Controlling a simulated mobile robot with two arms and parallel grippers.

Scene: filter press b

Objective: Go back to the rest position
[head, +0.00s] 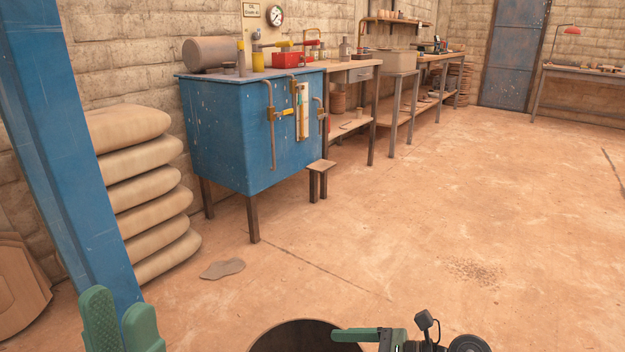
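My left gripper (118,310) is at the bottom left of the head view, in front of the foot of a blue post. My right gripper is at the bottom edge, right of centre. One green finger (355,335) points left over a round, dark-mouthed container (296,340); the other finger is out of the picture, so its opening is hidden.
A blue post (75,165) rises close at the left, beside stacked sacks (150,195). A blue tank (235,135) on legs stands by the wall, with a small stool (321,166) and benches (350,75) beyond. The floor (470,220) at the right is wide and clear.

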